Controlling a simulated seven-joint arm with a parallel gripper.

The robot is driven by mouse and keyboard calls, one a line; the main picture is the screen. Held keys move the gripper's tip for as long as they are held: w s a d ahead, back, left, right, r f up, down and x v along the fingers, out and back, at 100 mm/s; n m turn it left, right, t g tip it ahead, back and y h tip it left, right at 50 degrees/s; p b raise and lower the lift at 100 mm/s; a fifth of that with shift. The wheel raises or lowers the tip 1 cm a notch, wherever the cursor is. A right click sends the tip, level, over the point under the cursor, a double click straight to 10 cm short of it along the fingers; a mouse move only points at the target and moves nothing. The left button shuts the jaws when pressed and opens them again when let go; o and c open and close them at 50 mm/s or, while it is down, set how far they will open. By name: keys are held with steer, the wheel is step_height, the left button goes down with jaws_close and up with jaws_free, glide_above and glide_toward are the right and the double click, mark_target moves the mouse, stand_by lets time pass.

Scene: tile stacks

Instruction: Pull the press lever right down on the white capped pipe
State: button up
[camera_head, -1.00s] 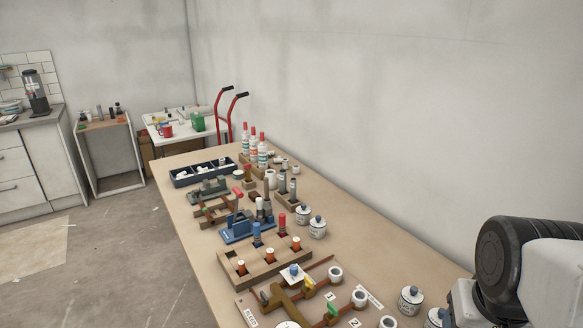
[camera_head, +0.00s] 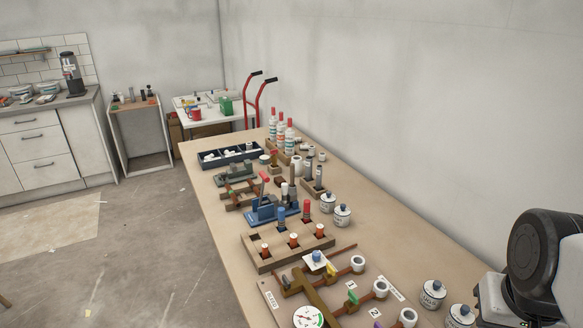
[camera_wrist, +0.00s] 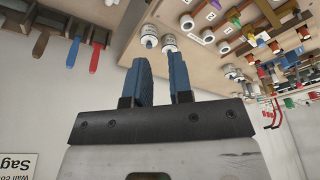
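A blue press-like device (camera_head: 262,212) stands on the bench in the head view. A white-topped upright piece (camera_head: 284,188) stands beside it among grey posts, perhaps the white capped pipe; at this size I cannot tell. A short red-ended handle (camera_head: 264,177) shows just behind; I cannot tell whether it is the press lever. My gripper (camera_wrist: 160,75) shows in the wrist view with two blue fingers apart and nothing between them. It is well away from the bench objects. The head view shows only part of my arm at the lower right.
The long wooden bench (camera_head: 215,205) is crowded along its length. A wooden block with several holes (camera_head: 268,262), a gauge board (camera_head: 268,290) and white jars (camera_head: 432,292) are nearer me. A tool rack (camera_wrist: 50,22) shows in the wrist view. The floor left of the bench is clear.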

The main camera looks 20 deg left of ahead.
steer(key=shift+w+r, duration=0.2)
steer(key=shift+w, duration=0.1)
steer(key=shift+c, duration=1.1)
steer(key=shift+w+a+r, duration=0.15)
steer(key=shift+w+r, duration=0.05)
steer(key=shift+w, duration=0.1)
jaws_close()
steer(key=w+a+r+n+g+y, duration=0.1)
steer(key=w+a+r+n, duration=0.15)
steer(key=w+a, duration=0.65)
steer(key=w+a+r+n+g, duration=0.1)
steer(key=w+a+r, duration=0.3)
steer(key=w, duration=1.1)
steer(key=w+a+r+n+y, duration=0.1)
steer(key=w+a+r, duration=0.35)
steer(key=w, duration=0.75)
steer(key=w+a+f+n+g, duration=0.1)
steer(key=w+a+f, duration=0.4)
steer(key=a, duration=0.6)
steer(key=w+a+f+n+g, duration=0.1)
steer(key=w+a+f, duration=0.4)
steer(key=w+a, duration=0.5)
steer(key=w+a+f+n+g, duration=0.1)
steer(key=w+a+f, duration=0.4)
steer(key=a, duration=0.7)
steer(key=shift+w+a+n, duration=0.15)
steer(key=shift+w+n, duration=0.7)
steer(key=shift+w, duration=0.4)
